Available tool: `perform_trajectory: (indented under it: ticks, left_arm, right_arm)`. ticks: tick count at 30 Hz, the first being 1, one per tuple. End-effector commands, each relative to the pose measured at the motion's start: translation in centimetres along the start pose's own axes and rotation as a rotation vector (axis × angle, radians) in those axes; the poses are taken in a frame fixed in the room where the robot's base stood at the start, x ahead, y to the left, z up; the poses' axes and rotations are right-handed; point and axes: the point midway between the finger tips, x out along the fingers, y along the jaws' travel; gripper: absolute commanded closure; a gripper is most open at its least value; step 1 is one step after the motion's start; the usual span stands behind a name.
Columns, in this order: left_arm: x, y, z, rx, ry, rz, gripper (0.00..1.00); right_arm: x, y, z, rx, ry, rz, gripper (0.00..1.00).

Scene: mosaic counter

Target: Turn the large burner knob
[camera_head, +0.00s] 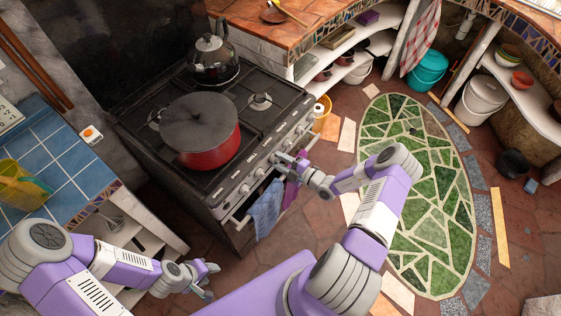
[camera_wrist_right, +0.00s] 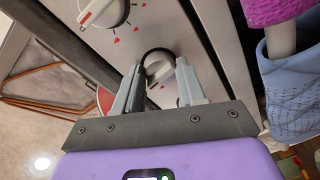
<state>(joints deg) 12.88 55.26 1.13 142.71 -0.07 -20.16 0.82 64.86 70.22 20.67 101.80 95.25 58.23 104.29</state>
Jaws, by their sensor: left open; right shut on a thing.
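The stove (camera_head: 185,150) has a row of white knobs along its front panel. My right gripper (camera_head: 279,158) is at this panel, near the middle of the row. In the right wrist view a white burner knob (camera_wrist_right: 158,70) with a dark ring lies between the two fingers of the right gripper (camera_wrist_right: 158,78), which is shut on it. A second white knob (camera_wrist_right: 104,12) with a red mark shows up and to the left. The arm and gripper partly hide the gripped knob in the head view. My left gripper (camera_head: 210,281) is open and empty, low over the floor.
A red pot (camera_head: 210,152) with a dark lid and a kettle (camera_head: 213,62) stand on the stove. A blue towel (camera_head: 265,209) and a purple cloth (camera_head: 291,192) hang on the oven handle below the right gripper. A blue-tiled counter (camera_head: 65,165) stands left.

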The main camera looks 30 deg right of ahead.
Motion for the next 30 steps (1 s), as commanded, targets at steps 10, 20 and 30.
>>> perform_trajectory:
  ticks: [10, 20, 30]
  left_arm:
    - [0.16, -0.06, -0.01, 0.0, 0.0, 0.0, 0.53]
    - [0.17, -0.07, -0.01, 0.0, 0.0, 0.0, 0.53]
    - [0.17, -0.06, -0.01, 0.0, 0.0, 0.0, 0.53]
  right_arm:
    - [0.0, -0.02, 0.03, 0.136, 0.009, 0.003, 0.91]
    - [0.0, 0.02, 0.04, 0.16, 0.011, 0.004, 0.91]
    - [0.01, 0.04, 0.04, 0.159, 0.011, 0.004, 0.41]
